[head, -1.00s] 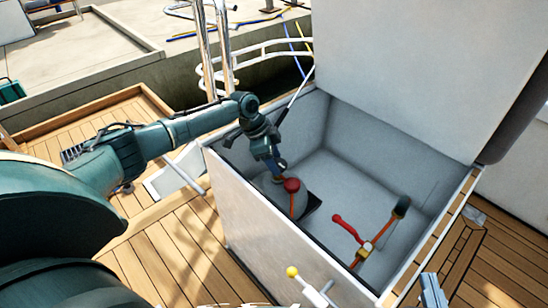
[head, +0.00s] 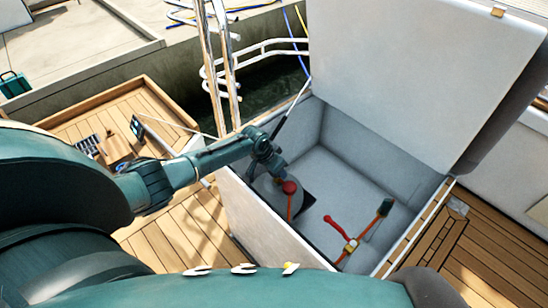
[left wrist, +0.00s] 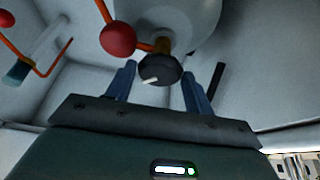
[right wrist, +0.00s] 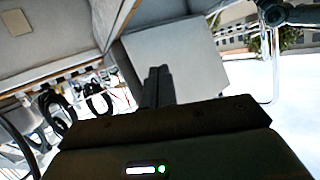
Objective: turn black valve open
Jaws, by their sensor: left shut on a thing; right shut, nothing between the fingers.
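The black valve (left wrist: 160,68) is a round dark knob with a white mark, on a brass stem below a pale rounded tank (left wrist: 180,18). My left gripper (left wrist: 160,82) has one finger on each side of the knob and is shut on it. In the head view my left gripper (head: 276,172) reaches down into the open locker beside the tank, and the knob is hidden there. A red ball (left wrist: 118,39) on an orange pipe is close beside the knob. My right gripper (right wrist: 158,86) is shut and empty, away from the valve; the head view does not show it.
The locker's white front wall (head: 262,218) and raised lid (head: 420,70) bound the space around my left arm. A red-handled fitting (head: 336,224) with orange pipe lies on the locker floor to the right. Wooden deck (head: 490,255) lies outside.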

